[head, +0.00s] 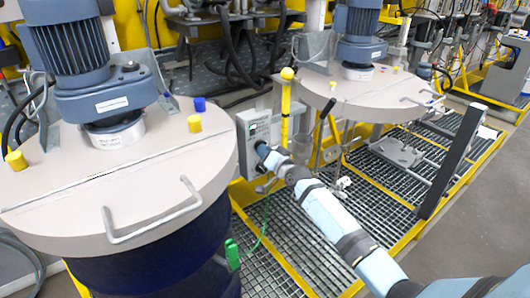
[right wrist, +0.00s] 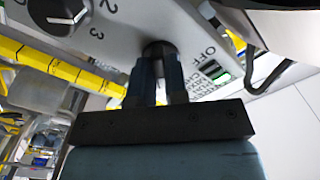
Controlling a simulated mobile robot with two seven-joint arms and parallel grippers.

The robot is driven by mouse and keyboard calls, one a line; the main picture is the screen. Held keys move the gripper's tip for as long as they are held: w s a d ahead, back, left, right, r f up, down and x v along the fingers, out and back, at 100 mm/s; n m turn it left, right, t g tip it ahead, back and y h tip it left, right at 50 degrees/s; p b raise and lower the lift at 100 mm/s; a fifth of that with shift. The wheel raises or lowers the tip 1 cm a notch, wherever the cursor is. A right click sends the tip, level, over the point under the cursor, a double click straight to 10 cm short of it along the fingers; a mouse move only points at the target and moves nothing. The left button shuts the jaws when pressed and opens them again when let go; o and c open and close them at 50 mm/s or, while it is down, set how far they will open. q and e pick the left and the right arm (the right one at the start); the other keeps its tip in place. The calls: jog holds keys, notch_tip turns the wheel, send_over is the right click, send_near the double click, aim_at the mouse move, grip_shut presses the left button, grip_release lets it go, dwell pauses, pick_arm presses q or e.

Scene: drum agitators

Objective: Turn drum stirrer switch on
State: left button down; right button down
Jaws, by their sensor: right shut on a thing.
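A grey control box (head: 243,150) stands between the two drums in the head view. Its panel (right wrist: 125,38) fills the top of the right wrist view, with an "OFF" label and a small green area at the right. My right gripper (head: 261,148) reaches the front of the box. In the right wrist view its two fingers are shut on a dark round switch knob (right wrist: 158,47), one on each side. The fingers hide much of the knob, and I cannot tell which way it is turned. My left gripper is out of view.
A black dial (right wrist: 58,12) with numbers sits beside the gripped knob. A large drum with a beige lid (head: 60,190) and blue motor stands at the left, another lid (head: 350,105) at the back right. A metal grating (head: 285,240) with yellow edges lies below.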

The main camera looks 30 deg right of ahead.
jog(key=c, duration=1.1)
grip_release()
jog(key=shift+c, duration=0.2)
jog(key=s+d, duration=0.2)
jog(key=s, duration=1.1)
jog(key=shift+s+b, duration=0.3)
jog(key=shift+s, duration=0.05)
jog(key=s+a+f+n+g+p, duration=0.2)
jog(key=s+a+f, duration=0.3)
jog(key=s, duration=0.4)
jog(key=s+a+f+n+g+p, duration=0.2)
jog(key=s+a+f+n+p, duration=0.1)
jog(key=s+a, duration=0.4)
jog(key=s+a+f+n+g+p, duration=0.2)
jog(key=s+a+f, duration=0.4)
jog(key=s, duration=0.7)
jog(key=n+p, duration=0.1)
jog(key=n, duration=0.1)
jog(key=shift+a+f+n+g+y, duration=0.3)
jog(key=shift+a+g, duration=0.05)
jog(key=shift+g, duration=0.05)
